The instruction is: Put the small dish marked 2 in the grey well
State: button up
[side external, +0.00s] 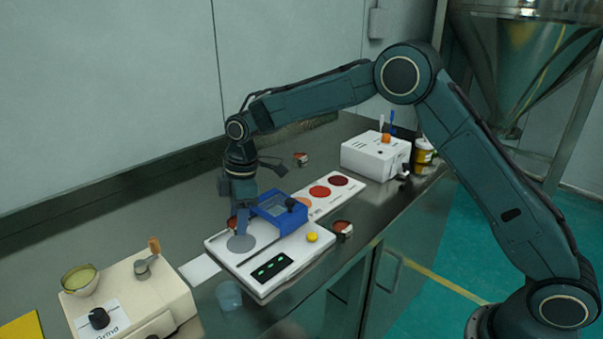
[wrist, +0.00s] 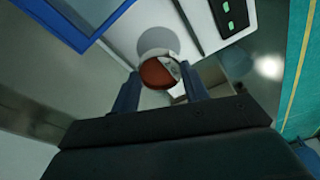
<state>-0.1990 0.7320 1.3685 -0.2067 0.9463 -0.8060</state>
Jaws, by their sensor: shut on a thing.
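My gripper (side external: 240,226) is shut on a small dish (side external: 232,223) with red-brown contents. In the wrist view the dish (wrist: 156,75) sits between the two fingertips (wrist: 160,72). A pale label shows on its side, but I cannot read the mark. The grey well (side external: 241,243) is a round grey disc on the white machine's top (side external: 222,251). In the wrist view the well (wrist: 157,37) appears just beyond the dish, partly covered by it. The dish is at the well's far-left side in the side view; I cannot tell its exact height.
A blue frame (side external: 279,209) stands on the machine beside the well. Other small dishes stand at the back (side external: 301,159) and by the machine's right edge (side external: 342,229). A colour card (side external: 318,192), a white box (side external: 376,156) and a cream grinder (side external: 130,297) stand around.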

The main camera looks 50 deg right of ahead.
aim_at(242, 243)
jog(key=shift+f, duration=0.15)
jog(key=shift+f, duration=2)
jog(key=shift+f, duration=0.1)
jog(key=o, duration=1)
jog(key=shift+c, duration=0.2)
jog(key=r, duration=0.3)
jog(key=d+r, duration=0.1)
jog(key=r, duration=0.7)
jog(key=shift+s+d+r, duration=0.15)
jog(key=shift+s+d, duration=0.1)
jog(key=shift+s, duration=0.05)
jog(key=shift+r, duration=0.4)
